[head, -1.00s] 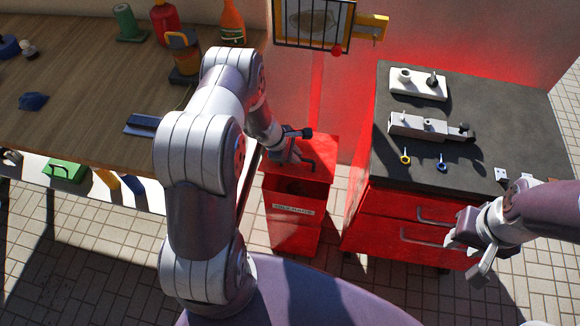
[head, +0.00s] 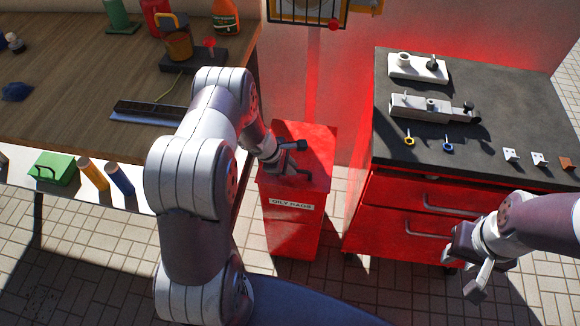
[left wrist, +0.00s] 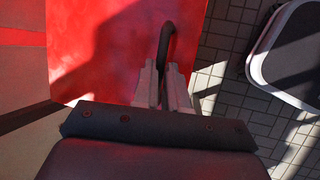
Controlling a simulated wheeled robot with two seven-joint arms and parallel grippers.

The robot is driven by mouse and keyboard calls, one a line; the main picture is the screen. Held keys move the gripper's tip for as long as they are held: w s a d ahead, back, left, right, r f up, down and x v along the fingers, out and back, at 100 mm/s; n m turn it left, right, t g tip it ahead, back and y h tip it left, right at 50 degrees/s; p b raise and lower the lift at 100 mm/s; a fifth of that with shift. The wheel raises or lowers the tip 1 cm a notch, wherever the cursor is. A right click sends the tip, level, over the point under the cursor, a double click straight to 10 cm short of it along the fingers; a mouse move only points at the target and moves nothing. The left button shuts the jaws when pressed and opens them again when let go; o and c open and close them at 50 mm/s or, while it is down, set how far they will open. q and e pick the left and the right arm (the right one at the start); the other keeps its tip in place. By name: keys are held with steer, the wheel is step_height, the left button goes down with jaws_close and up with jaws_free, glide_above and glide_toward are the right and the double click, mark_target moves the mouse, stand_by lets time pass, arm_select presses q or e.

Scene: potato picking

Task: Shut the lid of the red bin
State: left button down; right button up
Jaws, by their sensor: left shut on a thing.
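The red bin (head: 290,232) with an "OILY RAGS" label stands on the floor between the wooden bench and the red cabinet. Its red lid (head: 313,142) lies down over the top, and I see no dark opening. Whether it is fully seated I cannot tell. My left gripper (head: 290,168) is shut on the lid's dark handle (head: 306,173). In the left wrist view, the fingers (left wrist: 162,85) pinch the dark curved handle (left wrist: 167,38) beside the red lid surface (left wrist: 110,50). My right gripper (head: 468,268) hangs empty before the cabinet; its jaw gap is unclear.
The wooden bench (head: 60,110) at left holds a bottle and tools. The red cabinet (head: 395,215) at right has a dark top with metal fixtures and small parts. A red wall stands behind the bin. Tiled floor shows in front.

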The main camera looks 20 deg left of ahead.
arm_select(q)
steer(key=shift+s+d+f+g, duration=0.25)
steer(key=shift+s+f+g, duration=0.05)
steer(key=shift+s+f, duration=0.6)
steer(key=c, duration=1.3)
jaws_free()
steer(key=shift+r, duration=0.1)
steer(key=shift+o, duration=0.7)
steer(key=shift+a, duration=0.1)
steer(key=shift+r, duration=0.1)
steer(key=p+v, duration=0.1)
steer(key=v, duration=1.1)
steer(key=shift+a+r+p, duration=0.25)
steer(key=shift+r+p, duration=0.1)
steer(key=shift+c, duration=0.3)
